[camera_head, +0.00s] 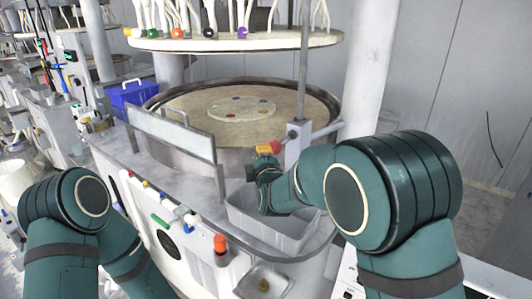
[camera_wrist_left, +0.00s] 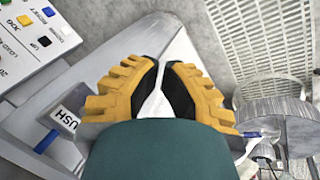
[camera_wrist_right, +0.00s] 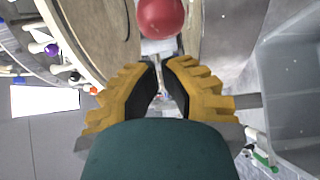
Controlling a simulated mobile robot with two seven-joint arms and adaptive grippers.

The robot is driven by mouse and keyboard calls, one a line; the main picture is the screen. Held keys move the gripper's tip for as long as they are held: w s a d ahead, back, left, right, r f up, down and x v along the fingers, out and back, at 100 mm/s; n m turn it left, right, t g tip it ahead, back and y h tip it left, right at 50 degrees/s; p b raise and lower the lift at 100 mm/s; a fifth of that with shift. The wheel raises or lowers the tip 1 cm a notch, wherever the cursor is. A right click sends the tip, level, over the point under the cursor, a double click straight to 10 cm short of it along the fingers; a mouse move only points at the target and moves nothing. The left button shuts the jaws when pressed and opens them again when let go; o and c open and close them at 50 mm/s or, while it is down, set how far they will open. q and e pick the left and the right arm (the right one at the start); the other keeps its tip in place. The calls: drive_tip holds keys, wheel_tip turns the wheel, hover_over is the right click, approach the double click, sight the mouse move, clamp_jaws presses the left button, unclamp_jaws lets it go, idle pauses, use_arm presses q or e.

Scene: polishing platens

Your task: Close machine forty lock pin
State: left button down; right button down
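A red ball knob (camera_head: 276,147), which looks like the lock pin's handle, sits on a grey upright bracket beside the round platen. In the right wrist view the red ball (camera_wrist_right: 160,18) is at the top, just beyond the fingertips and not between them. My right gripper (camera_wrist_right: 162,64) is open and empty; its yellow fingers (camera_head: 264,152) show just left of the knob in the head view. My left gripper (camera_wrist_left: 162,64) is open and empty, low by a perforated panel; its fingers are not visible in the head view. No machine number is readable.
A grey bin (camera_head: 285,236) lies under my right forearm. A clear guard panel (camera_head: 175,138) stands at the platen's front left. A post (camera_head: 303,60) rises by the bracket. A button panel (camera_wrist_left: 40,35) and a perforated panel (camera_wrist_left: 270,40) are close to my left gripper.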

sight(279, 148)
drive_tip(key=shift+w+d, duration=0.45)
drive_tip(key=shift+w, duration=0.2)
drive_tip(key=shift+d, duration=0.1)
drive_tip(key=w+d+b, duration=0.1)
drive_tip(key=w, duration=0.1)
drive_tip(key=w+d, duration=0.2)
drive_tip(key=shift+w+d+b, duration=0.15)
drive_tip(key=shift+w+b, duration=0.2)
drive_tip(key=shift+b, duration=0.05)
drive_tip(key=shift+r, duration=0.1)
